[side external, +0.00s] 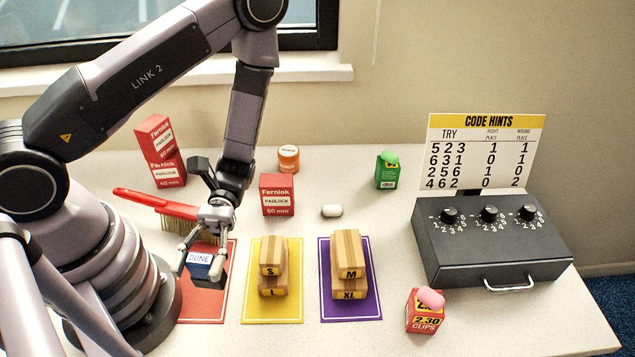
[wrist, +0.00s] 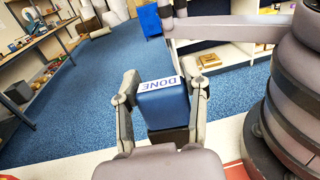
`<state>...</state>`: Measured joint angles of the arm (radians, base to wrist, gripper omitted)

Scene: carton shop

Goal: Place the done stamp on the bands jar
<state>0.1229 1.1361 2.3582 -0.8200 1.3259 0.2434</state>
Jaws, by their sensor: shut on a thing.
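The done stamp (side external: 207,272) is a blue block with a white label reading DONE. My gripper (side external: 201,270) is shut on it and holds it over the red mat; its height above the mat is hard to judge. In the wrist view the stamp (wrist: 163,108) sits between the two fingers. A small orange jar (side external: 288,160) with a pale lid stands at the back of the table, right of my forearm; its label is too small to read, but it is the only jar in view. The jar is well behind and right of my gripper, apart from it.
Red padlock boxes (side external: 277,196) stand near the jar and at the back left. A red-handled brush (side external: 165,205) lies behind my gripper. Stacked cartons are on yellow (side external: 256,316) and purple mats. A white lump (side external: 332,211), clips box (side external: 424,312) and dial box (side external: 490,250) are rightward.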

